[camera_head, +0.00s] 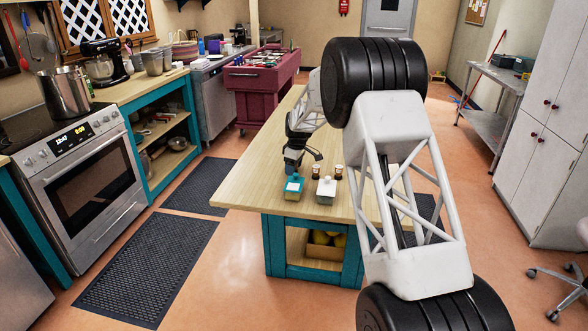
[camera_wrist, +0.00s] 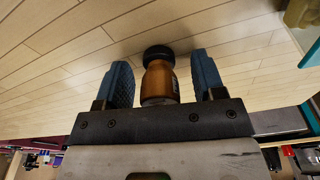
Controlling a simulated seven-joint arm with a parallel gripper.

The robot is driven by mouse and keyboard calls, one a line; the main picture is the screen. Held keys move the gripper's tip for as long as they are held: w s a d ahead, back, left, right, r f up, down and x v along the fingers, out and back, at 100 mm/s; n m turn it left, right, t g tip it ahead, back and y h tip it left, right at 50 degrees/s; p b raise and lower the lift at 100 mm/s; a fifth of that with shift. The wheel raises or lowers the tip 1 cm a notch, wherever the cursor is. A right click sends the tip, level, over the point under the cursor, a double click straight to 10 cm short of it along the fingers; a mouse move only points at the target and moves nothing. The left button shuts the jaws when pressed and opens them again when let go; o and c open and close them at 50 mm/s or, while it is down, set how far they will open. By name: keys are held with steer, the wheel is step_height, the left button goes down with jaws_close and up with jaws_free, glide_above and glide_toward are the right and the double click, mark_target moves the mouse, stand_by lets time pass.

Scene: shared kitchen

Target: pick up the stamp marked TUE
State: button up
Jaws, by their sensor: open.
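Gaps show between this piece and the fingers. A bit of a label shows on its right side, but no lettering can be read. Two small brown, dark-topped pieces (camera_head: 339,171) (camera_head: 351,173) stand right of my gripper in the head view. I cannot make out TUE on anything.
The tabletop left of my gripper is clear. A crate of yellow things (camera_head: 325,250) sits on the shelf below. A stove (camera_head: 85,170) is at the left.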

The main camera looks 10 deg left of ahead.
stand_by(0.4)
steer(key=c, duration=1)
steer(key=shift+r, duration=5)
